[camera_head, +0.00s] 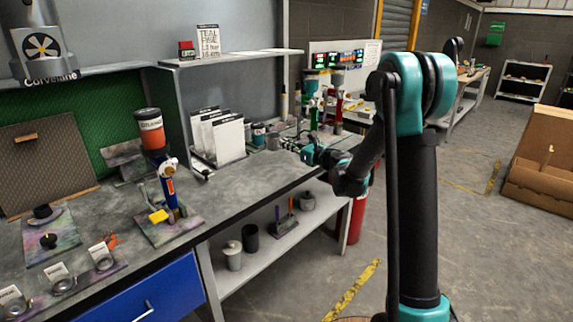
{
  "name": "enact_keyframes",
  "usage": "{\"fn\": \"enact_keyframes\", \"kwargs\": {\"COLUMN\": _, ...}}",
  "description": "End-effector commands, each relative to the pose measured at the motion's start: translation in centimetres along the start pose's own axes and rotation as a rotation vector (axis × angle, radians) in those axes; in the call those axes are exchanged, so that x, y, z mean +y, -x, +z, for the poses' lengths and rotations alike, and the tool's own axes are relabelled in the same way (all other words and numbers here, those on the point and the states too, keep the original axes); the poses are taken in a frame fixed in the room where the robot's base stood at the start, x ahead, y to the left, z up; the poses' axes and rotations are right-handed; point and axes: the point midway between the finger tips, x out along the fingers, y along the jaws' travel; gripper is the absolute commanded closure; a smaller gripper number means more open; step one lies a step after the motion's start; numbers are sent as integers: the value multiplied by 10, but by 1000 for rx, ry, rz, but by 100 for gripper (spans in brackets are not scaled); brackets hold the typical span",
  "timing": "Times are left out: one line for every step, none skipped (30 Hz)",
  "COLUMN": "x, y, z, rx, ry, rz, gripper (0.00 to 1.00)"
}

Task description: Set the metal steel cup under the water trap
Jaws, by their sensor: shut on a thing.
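My gripper (294,145) is small and far off, at the end of my teal and black arm, low over the back part of the grey bench. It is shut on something. A small grey cylinder (273,141) at its tips looks like the metal steel cup, but the fingers' contact is too small to see clearly. Behind and right of my gripper stand upright units with a green body (311,86) and a red body (337,88). I cannot tell which fixture is the water trap.
The bench top (250,182) is clear in the middle. White cards (222,137) stand behind. A lower shelf (262,257) holds cups and canisters. A red cylinder (357,217) stands beside the bench.

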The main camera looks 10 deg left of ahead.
Motion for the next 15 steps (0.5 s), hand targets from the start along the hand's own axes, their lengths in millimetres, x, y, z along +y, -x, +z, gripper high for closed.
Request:
{"fn": "enact_keyframes", "kwargs": {"x": -1, "y": -1, "z": -12, "rx": 0, "ry": 0, "rz": 0, "gripper": 100}}
{"fn": "enact_keyframes", "kwargs": {"x": -1, "y": 0, "z": -18, "rx": 0, "ry": 0, "rz": 0, "gripper": 100}}
{"fn": "enact_keyframes", "kwargs": {"x": -1, "y": -1, "z": -25, "rx": 0, "ry": 0, "rz": 0, "gripper": 100}}
{"fn": "enact_keyframes", "kwargs": {"x": 0, "y": 0, "z": -29, "rx": 0, "ry": 0, "rz": 0, "gripper": 100}}
{"fn": "enact_keyframes", "kwargs": {"x": 0, "y": 0, "z": -33, "rx": 0, "ry": 0, "rz": 0, "gripper": 100}}
{"fn": "enact_keyframes", "kwargs": {"x": -1, "y": -1, "z": -38, "rx": 0, "ry": 0, "rz": 0, "gripper": 100}}
{"fn": "enact_keyframes", "kwargs": {"x": -1, "y": 0, "z": -40, "rx": 0, "ry": 0, "rz": 0, "gripper": 100}}
{"fn": "enact_keyframes", "kwargs": {"x": 0, "y": 0, "z": -42, "rx": 0, "ry": 0, "rz": 0, "gripper": 100}}
{"fn": "enact_keyframes", "kwargs": {"x": 0, "y": 0, "z": -44, "rx": 0, "ry": 0, "rz": -1, "gripper": 100}}
{"fn": "enact_keyframes", "kwargs": {"x": 0, "y": 0, "z": -45, "rx": 0, "ry": 0, "rz": -1, "gripper": 100}}
{"fn": "enact_keyframes", "kwargs": {"x": 0, "y": 0, "z": -46, "rx": 0, "ry": 0, "rz": -1, "gripper": 100}}
{"fn": "enact_keyframes", "kwargs": {"x": 0, "y": 0, "z": -48, "rx": 0, "ry": 0, "rz": -1, "gripper": 100}}
{"fn": "enact_keyframes", "kwargs": {"x": -1, "y": 0, "z": -50, "rx": 0, "ry": 0, "rz": -1, "gripper": 100}}
{"fn": "enact_keyframes", "kwargs": {"x": -1, "y": 0, "z": -52, "rx": 0, "ry": 0, "rz": -1, "gripper": 100}}
{"fn": "enact_keyframes", "kwargs": {"x": 0, "y": 0, "z": -57, "rx": 0, "ry": 0, "rz": -1, "gripper": 100}}
